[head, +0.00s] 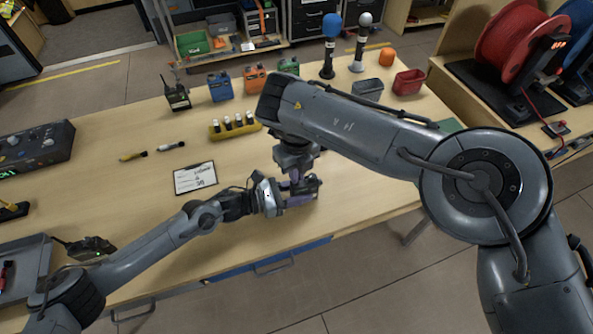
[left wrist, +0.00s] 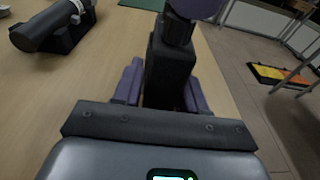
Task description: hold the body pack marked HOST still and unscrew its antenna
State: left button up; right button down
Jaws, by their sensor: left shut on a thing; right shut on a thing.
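A black body pack (left wrist: 170,75) stands between the purple fingers of my left gripper (left wrist: 163,88), which is shut on it near the table's front edge. No marking on the pack is readable. In the head view my left gripper (head: 291,195) hides most of the pack. A dark round piece (left wrist: 178,28) rises from the pack's top, at the antenna's place. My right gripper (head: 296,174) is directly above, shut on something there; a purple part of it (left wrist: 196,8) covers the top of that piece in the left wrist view. The antenna itself is mostly hidden.
Another black pack (head: 90,246) with a green light lies at the left, and a black radio (head: 177,96) stands at the back. A yellow battery holder (head: 235,128), a clipboard (head: 195,178) and two markers (head: 170,147) lie nearby. The front edge is close.

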jog(key=c, duration=1.4)
grip_release()
jog(key=shift+o, duration=0.2)
jog(key=m, duration=0.3)
jog(key=shift+m, duration=0.4)
jog(key=m, duration=0.4)
jog(key=m, duration=0.4)
